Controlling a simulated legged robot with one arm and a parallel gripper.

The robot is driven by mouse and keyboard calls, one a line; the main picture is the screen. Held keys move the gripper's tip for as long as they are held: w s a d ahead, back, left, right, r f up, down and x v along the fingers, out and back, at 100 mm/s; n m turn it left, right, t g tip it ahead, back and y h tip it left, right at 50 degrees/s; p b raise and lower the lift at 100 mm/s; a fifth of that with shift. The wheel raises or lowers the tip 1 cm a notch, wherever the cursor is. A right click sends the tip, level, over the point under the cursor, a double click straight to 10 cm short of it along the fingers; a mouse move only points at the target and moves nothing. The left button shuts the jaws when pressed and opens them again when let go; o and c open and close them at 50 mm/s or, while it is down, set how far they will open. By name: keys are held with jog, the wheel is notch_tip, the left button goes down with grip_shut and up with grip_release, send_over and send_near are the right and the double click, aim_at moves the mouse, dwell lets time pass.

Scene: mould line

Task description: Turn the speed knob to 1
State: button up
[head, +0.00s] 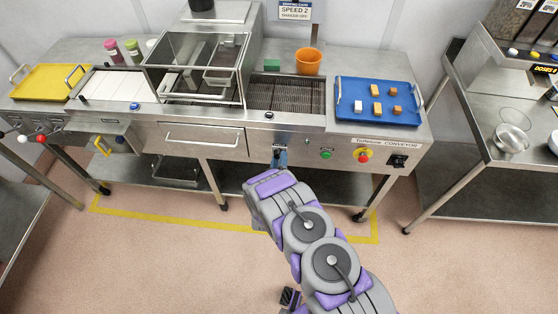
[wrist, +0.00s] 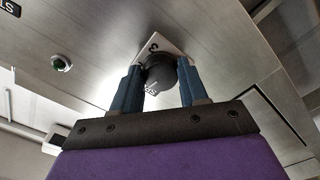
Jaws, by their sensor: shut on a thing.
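The speed knob (wrist: 161,76) is dark and round, with a small white mark on its front. It sits on a pale dial plate (wrist: 152,44) on the steel front panel, and one plate figure shows but is too small to read surely. My gripper (wrist: 158,88) has its two blue fingers on either side of the knob, shut on it. In the head view my gripper (head: 279,158) reaches the front of the conveyor machine (head: 227,143) below the belt. The knob is hard to make out there, and the setting it points to cannot be told.
A green button (head: 325,154), a red stop button (head: 362,157) and a black switch (head: 397,161) are to the right on the panel. A sign (head: 295,11) reads SPEED 2. A blue tray (head: 347,114) with several blocks and an orange cup (head: 309,62) stand on top.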

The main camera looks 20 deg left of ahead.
jog(key=shift+s+a+n, duration=0.1)
jog(key=shift+a+n, duration=0.05)
jog(key=shift+n, duration=1.05)
jog(key=o, duration=1)
jog(key=shift+a, duration=0.15)
jog(key=shift+o, duration=0.2)
jog(key=p+v, duration=0.3)
jog(key=v, duration=1.4)
jog(key=shift+d, duration=0.2)
